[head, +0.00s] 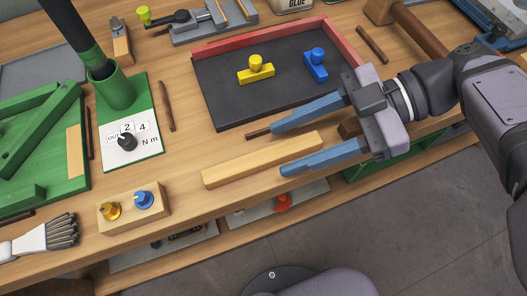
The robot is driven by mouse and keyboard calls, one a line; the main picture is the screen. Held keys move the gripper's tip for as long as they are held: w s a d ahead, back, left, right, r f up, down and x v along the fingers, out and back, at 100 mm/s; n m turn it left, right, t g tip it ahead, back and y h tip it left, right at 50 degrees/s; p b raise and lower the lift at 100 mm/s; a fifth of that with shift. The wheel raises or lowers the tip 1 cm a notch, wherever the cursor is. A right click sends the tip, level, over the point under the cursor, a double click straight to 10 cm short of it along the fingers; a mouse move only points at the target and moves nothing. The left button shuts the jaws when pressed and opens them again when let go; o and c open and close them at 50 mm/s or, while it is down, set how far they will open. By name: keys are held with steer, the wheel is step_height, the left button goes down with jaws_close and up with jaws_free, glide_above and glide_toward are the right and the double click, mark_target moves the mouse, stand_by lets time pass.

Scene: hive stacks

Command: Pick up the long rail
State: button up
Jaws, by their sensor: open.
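A long, pale wooden bar (240,171), the longest loose bar in view and likely the long rail, lies near the bench's front edge. It slants up to the right. My gripper (279,150) comes in from the right with its two blue fingers spread wide. In the picture, the right part of the bar lies between the fingers, the upper finger beyond it and the lower finger on its front side. The fingers do not grip it. I cannot tell how high they are above the bench.
A black tray (214,92) with red walls holds a yellow piece (256,70) and a blue piece (317,65). Thin dark sticks (166,106) lie about. A green post stand (112,90) rises behind.

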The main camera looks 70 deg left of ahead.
mark_target(264, 155)
steer(key=shift+x, duration=1.9)
steer(key=shift+f, duration=0.1)
jaws_close()
steer(key=shift+w, duration=0.1)
